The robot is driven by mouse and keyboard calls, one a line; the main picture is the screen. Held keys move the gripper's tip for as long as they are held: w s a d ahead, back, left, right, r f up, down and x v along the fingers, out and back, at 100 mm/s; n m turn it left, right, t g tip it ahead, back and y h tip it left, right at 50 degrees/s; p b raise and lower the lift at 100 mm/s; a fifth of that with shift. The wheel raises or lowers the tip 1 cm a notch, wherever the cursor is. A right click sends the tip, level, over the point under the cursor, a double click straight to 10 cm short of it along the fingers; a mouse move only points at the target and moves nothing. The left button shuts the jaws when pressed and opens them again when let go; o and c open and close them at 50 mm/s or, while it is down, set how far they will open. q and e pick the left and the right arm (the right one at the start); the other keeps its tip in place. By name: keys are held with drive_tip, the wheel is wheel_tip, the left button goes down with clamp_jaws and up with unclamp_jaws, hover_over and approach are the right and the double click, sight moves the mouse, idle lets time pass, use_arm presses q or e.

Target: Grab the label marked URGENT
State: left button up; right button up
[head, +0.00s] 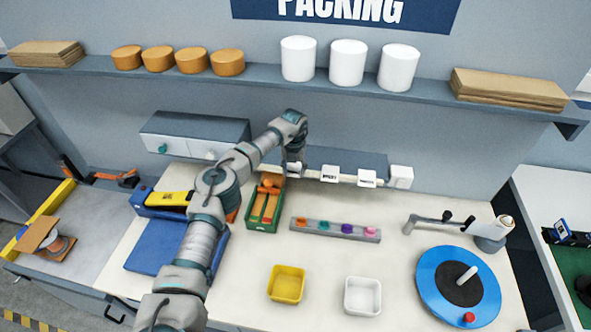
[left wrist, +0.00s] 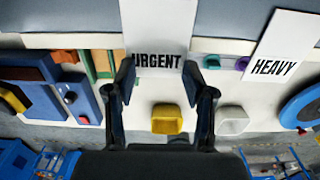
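The white URGENT label (left wrist: 158,35) fills the top middle of the left wrist view, its black word near its lower edge. My left gripper (left wrist: 159,73) is open, with one finger at each side of the label's lower part. Whether the fingers touch it, I cannot tell. In the head view my left gripper (head: 294,166) is at the left end of the grey label holder (head: 350,160) on the wall and mostly hides this label. The HEAVY label (left wrist: 280,45) hangs to the right, and another white label (head: 367,178) follows in the head view. My right gripper is not in view.
Below the labels are a green bin (head: 263,225) with orange items, a grey strip with coloured pegs (head: 336,229), a yellow bowl (head: 287,284) and a white bowl (head: 362,296). A blue turntable (head: 434,297) stands at right. The bench centre is largely clear.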

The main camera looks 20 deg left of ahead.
use_arm(q)
drive_tip(key=shift+s+d+f, duration=0.1)
drive_tip(key=shift+s+f, duration=0.05)
drive_tip(key=shift+f, duration=0.2)
drive_tip(key=shift+c, duration=0.2)
drive_tip(key=shift+a, duration=0.25)
drive_tip(key=shift+r, duration=0.15)
drive_tip(key=shift+c, duration=0.3)
drive_tip(key=shift+r+b, duration=0.25)
drive_tip(key=shift+b, duration=0.05)
drive_tip(key=c, duration=0.3)
drive_tip(key=r, duration=0.2)
drive_tip(key=shift+w+a+r+b, duration=0.15)
drive_tip(key=shift+w+r+b, duration=0.2)
drive_tip(key=shift+r+b, duration=0.05)
clamp_jaws()
drive_tip(key=s+a+r+b, duration=0.1)
drive_tip(key=s+a, duration=0.2)
drive_tip(key=s, duration=0.4)
drive_tip(key=s+a+r+b, duration=0.1)
drive_tip(key=s+a+b, duration=0.1)
drive_tip(key=s, duration=0.6)
drive_tip(key=shift+a, duration=0.6)
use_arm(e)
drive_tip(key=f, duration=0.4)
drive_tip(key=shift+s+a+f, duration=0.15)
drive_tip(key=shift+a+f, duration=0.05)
use_arm(q)
drive_tip(key=shift+c, duration=1.7)
unclamp_jaws()
